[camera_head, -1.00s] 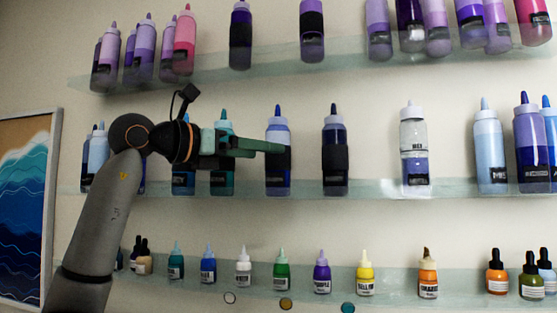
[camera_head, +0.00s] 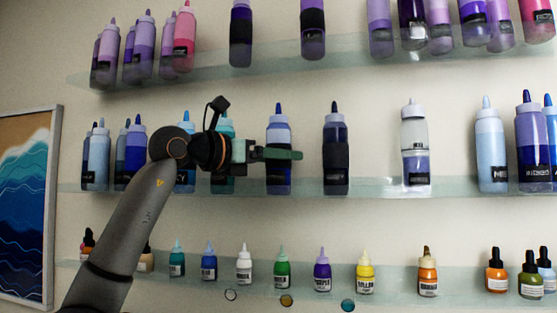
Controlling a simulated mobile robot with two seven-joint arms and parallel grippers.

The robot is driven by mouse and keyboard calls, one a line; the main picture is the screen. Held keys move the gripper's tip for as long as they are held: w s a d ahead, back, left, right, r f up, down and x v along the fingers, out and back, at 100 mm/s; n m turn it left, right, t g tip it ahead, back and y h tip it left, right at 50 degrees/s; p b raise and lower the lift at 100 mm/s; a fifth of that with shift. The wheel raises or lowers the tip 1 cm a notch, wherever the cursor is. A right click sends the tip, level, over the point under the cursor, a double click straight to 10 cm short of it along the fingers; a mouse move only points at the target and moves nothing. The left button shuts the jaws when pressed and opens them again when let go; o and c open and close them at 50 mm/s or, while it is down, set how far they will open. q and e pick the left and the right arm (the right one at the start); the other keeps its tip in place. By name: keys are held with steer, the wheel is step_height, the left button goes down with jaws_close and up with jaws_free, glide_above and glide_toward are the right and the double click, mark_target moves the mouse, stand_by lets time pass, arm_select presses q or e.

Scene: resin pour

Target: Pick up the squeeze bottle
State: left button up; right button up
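Many squeeze bottles stand on the shelves, and I cannot tell from the pictures which one is meant. My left gripper (camera_head: 282,154) is at the middle shelf, its green fingers across the front of a dark blue squeeze bottle (camera_head: 279,180) with a pale shoulder and blue tip. This bottle stands upright on the shelf; its middle is partly hidden by the fingers. I cannot tell whether the fingers touch it or how far apart they are. A teal bottle (camera_head: 225,126) is partly hidden behind the gripper. My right gripper is not in view.
To the right on the middle glass shelf (camera_head: 380,186) stand a dark navy bottle (camera_head: 336,150) and a clear and blue bottle (camera_head: 414,150), with gaps between. The upper shelf (camera_head: 270,62) holds purple and pink bottles. Small dropper bottles line the lower shelf (camera_head: 395,284).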

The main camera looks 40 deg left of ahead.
mark_target(269, 137)
arm_select(q)
jaws_close()
stand_by(0.3)
steer(key=shift+r, duration=0.1)
steer(key=shift+r, duration=0.45)
step_height(269, 137, up, 3)
steer(key=shift+f+p, duration=0.15)
steer(key=shift+p, duration=0.55)
steer(key=s+d+r, duration=0.7)
steer(key=s+r, duration=0.2)
steer(key=s, duration=0.2)
steer(key=shift+s+d+r, duration=0.15)
steer(key=shift+s+d, duration=0.15)
steer(key=shift+s, duration=0.1)
